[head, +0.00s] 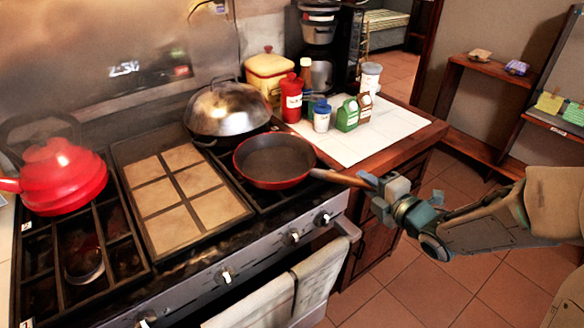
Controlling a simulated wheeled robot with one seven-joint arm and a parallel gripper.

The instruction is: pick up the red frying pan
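The red frying pan (274,162) is on the right side of the stove, with a dark inside and a red rim. It looks level. Its brown handle (336,177) points right, past the stove's edge, toward my gripper (378,192). My gripper is at the handle's far end, and its grey and teal finger parts overlap the handle's tip. I cannot tell whether the fingers are closed on the handle or only around or beside it. The tip is hidden by the fingers.
A domed metal wok (226,110) stands right behind the pan. A red kettle (62,178) is at the left. Bottles, including a red one (291,98), stand on the white counter (396,127) behind the handle. Towels (318,281) hang on the oven's front. Floor is clear at right.

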